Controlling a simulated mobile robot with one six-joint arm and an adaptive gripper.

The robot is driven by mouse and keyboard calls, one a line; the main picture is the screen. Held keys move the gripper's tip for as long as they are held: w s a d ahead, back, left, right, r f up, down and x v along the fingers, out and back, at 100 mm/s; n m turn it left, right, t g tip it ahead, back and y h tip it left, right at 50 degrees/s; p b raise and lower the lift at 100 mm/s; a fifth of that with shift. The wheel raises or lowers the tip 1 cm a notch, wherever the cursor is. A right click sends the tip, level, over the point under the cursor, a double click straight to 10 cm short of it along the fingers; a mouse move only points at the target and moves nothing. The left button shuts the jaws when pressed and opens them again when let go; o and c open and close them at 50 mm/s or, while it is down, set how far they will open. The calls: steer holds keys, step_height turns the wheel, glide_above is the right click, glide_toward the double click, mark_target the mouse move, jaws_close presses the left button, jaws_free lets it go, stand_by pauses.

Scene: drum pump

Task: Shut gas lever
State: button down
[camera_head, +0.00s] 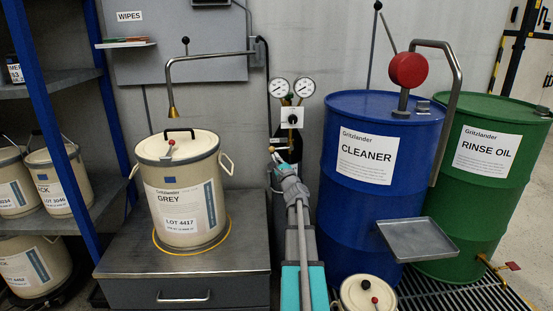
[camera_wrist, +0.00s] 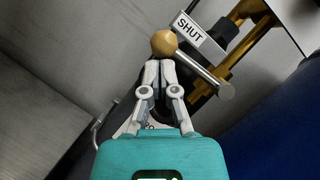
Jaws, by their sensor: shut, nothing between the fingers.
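The gas lever shows in the wrist view as a metal rod (camera_wrist: 205,74) with a tan ball knob (camera_wrist: 163,43) at its end. A white label reading SHUT (camera_wrist: 188,30) sits just beside the knob, next to brass fittings (camera_wrist: 240,35). My gripper (camera_wrist: 161,64) is shut and empty, its fingertips right at the knob; I cannot tell whether they touch it. In the head view my gripper (camera_head: 284,165) is in front of the fittings below two round gauges (camera_head: 291,89). The lever is small there and partly hidden by my gripper.
A blue CLEANER drum (camera_head: 345,215) stands close on the right of my arm, with a green RINSE OIL drum (camera_head: 480,205) beyond. A grey tray (camera_head: 418,240) juts from the blue drum. A GREY pail (camera_head: 172,200) stands on a cabinet (camera_head: 130,262) at left.

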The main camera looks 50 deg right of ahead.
steer(key=d+f+b+v, duration=0.1)
steer(key=b+v, duration=0.5)
steer(key=v, duration=0.6)
steer(key=shift+f, duration=0.7)
steer(key=shift+s, duration=0.1)
